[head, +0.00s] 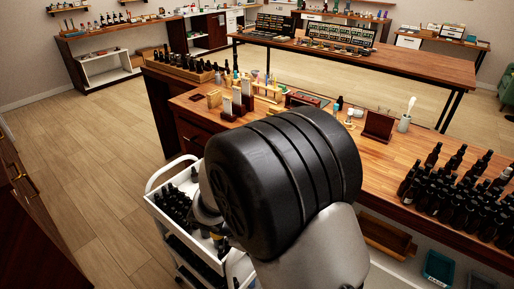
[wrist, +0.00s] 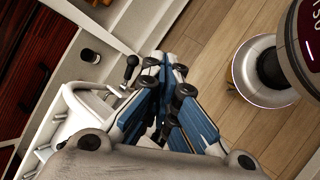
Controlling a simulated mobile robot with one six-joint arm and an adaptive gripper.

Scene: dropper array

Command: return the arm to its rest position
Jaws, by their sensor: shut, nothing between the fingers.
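My gripper (wrist: 166,72) shows in the wrist view with its blue-sided fingers drawn together and nothing between them. It points down over the space between a white trolley and the wood floor. In the head view my large black arm joint and grey link fill the middle and hide most of the gripper. The white trolley (head: 152,199) stands left of my arm in the head view, with dark bottles (head: 176,207) on its top shelf. My wrist overlaps the trolley's right side there; I cannot tell whether they touch.
A wooden workbench (head: 375,165) runs behind my arm, with racks and small bottles. Many dark bottles (head: 455,195) crowd its right end. Another long table (head: 400,62) stands farther back. The wood floor (head: 95,150) at left is open. My round base shows at right in the wrist view.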

